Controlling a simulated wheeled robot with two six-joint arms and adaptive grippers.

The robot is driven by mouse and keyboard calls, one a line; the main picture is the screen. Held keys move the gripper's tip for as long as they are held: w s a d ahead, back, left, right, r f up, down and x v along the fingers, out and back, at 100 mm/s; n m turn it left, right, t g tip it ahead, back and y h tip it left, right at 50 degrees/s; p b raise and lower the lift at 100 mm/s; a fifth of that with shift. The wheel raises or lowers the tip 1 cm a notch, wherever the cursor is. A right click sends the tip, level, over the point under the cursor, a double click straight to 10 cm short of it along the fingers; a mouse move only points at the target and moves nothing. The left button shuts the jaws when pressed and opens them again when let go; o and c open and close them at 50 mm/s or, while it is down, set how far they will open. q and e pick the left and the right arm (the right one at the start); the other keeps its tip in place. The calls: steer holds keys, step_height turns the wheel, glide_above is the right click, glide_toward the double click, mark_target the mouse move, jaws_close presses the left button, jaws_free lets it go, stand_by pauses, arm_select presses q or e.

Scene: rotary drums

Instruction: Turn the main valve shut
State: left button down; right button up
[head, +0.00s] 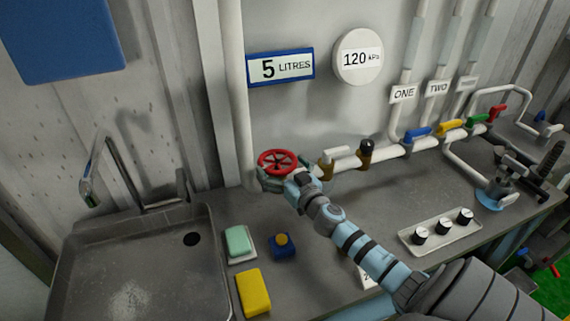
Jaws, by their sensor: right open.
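The main valve looks to be the red handwheel (278,162) at the left end of the white pipe, in the middle of the head view. My right gripper (274,181) is at the near side of this wheel, just below it in the picture. Its jaws are open. I cannot tell whether the fingers touch the wheel. The valve's body under the wheel is mostly hidden by the gripper. My left gripper is not in view.
A sink (140,270) with a tap is at the left. A green soap bar (238,241), a blue box with a yellow button (282,243) and a yellow sponge (253,293) lie near it. Coloured lever valves line the pipe, and a knob panel (440,236) is at right.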

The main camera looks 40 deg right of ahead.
steer(key=s+a, duration=0.2)
steer(key=s, duration=0.9)
steer(key=shift+s, duration=0.3)
steer(key=shift+f, duration=0.1)
